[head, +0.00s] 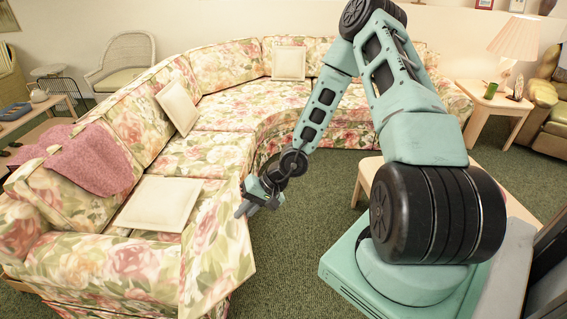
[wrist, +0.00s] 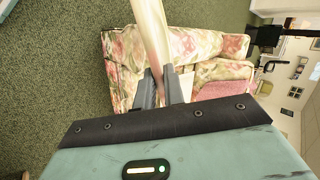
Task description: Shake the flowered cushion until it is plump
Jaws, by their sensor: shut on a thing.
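The flowered cushion (head: 220,252) hangs tilted in front of the near left end of the sofa. Its print matches the sofa, so its left outline is hard to tell. My gripper (head: 243,207) is shut on its upper right edge. In the wrist view the cushion (wrist: 152,35) shows nearly edge-on, running up from between the fingers (wrist: 160,88). I cannot tell whether its lower part touches the sofa.
The flowered sofa (head: 215,145) curves along the left and back. Cream cushions (head: 158,204) (head: 178,107) (head: 289,63) and a pink throw (head: 95,162) lie on it. A side table (head: 498,107) with a lamp stands at right. Green carpet (head: 290,235) is clear between sofa and my base.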

